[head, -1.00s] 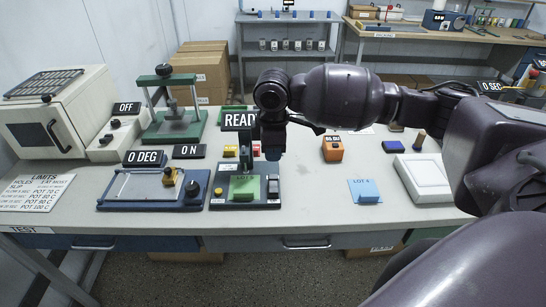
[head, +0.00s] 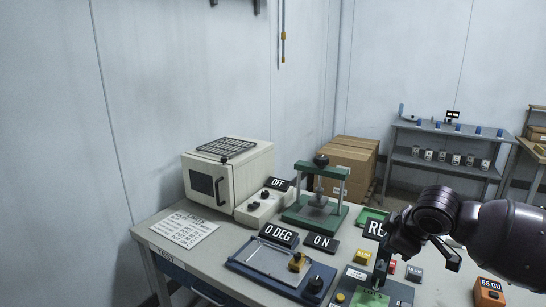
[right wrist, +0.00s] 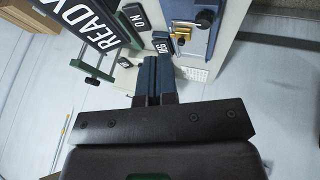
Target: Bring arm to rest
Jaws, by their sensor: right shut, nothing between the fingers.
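My right arm comes in from the right edge of the head view. Its dark gripper (head: 382,264) points down over the green-topped device (head: 370,299) at the front of the bench, partly in front of the READY sign (head: 376,229). In the right wrist view the two blue-grey fingers (right wrist: 154,68) are together with nothing between them. The READY sign also shows in that view (right wrist: 88,20), left of the fingers. Whether the gripper touches the device cannot be told. My left gripper is in neither view.
The bench (head: 150,238) holds a blue drawing device (head: 262,262) with a knob, a green press (head: 316,215), a white oven (head: 225,180) and a limits card (head: 185,229). An orange meter (head: 489,292) sits below my right forearm. Shelves (head: 440,172) stand behind.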

